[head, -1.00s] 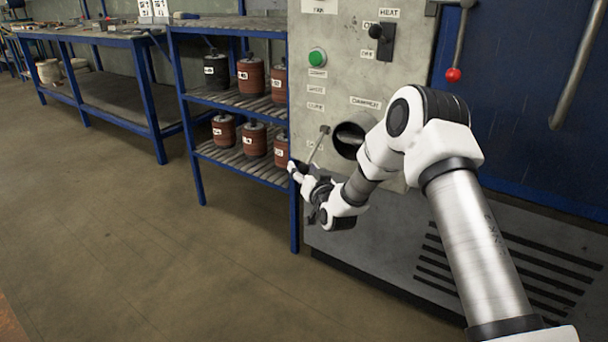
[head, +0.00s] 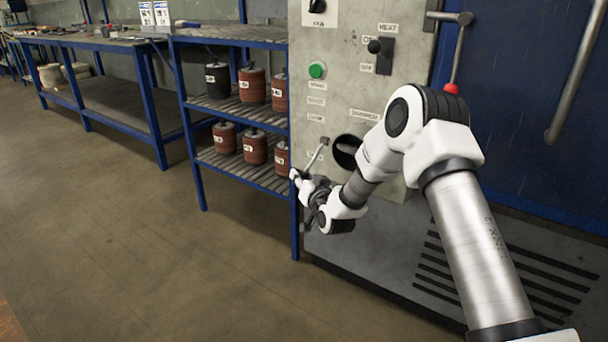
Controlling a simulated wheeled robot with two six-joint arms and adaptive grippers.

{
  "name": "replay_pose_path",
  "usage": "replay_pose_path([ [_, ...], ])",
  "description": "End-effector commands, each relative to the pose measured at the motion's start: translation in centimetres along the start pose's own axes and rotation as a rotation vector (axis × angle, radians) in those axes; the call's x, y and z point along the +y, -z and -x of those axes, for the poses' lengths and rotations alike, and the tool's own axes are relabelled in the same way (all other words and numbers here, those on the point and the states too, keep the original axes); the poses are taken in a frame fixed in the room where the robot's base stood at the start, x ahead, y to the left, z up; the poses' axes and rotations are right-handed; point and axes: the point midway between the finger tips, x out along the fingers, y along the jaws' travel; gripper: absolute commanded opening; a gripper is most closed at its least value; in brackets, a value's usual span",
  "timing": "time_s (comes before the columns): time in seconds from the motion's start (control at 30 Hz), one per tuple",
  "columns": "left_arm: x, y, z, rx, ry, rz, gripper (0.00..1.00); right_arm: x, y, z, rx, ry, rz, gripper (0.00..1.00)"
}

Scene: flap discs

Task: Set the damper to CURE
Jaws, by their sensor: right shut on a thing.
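The grey oven cabinet has a panel with a DAMPER label (head: 364,114) above a round dark opening (head: 347,151). Just left of the opening, a thin metal damper lever (head: 316,157) hangs from its pivot, slanting down and to the left. My right gripper (head: 299,178) is shut on the lever's lower end, near the panel's left edge. Its fingers hide the lever's tip. Small labels (head: 316,101) stand in a column above the lever; their print is too small to read surely. My left gripper is not in view.
A blue shelf rack (head: 243,120) with several dark and red-brown canisters stands close to the left of my right gripper. A green button (head: 317,70) and a HEAT switch (head: 383,55) sit higher on the panel. A red-knobbed door handle (head: 452,89) is at right.

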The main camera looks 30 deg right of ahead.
Motion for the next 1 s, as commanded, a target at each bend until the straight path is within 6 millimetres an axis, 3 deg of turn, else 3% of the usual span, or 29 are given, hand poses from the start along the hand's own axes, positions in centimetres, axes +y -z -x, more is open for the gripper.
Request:
replay_pose_path([
  [0.03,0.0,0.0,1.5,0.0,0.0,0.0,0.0,-0.7,1.1,0.2,-0.019,-0.004,-0.026,0.0],
  [0.5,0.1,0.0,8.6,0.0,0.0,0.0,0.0,-3.6,5.7,1.4,-0.25,-0.065,-0.374,0.0],
  [0.63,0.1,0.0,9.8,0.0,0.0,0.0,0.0,-4.1,6.9,1.5,-0.31,-0.08,-0.466,0.0],
  [1.0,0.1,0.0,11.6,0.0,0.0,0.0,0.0,-4.6,9.5,1.3,-0.301,-0.076,-0.46,0.0],
])
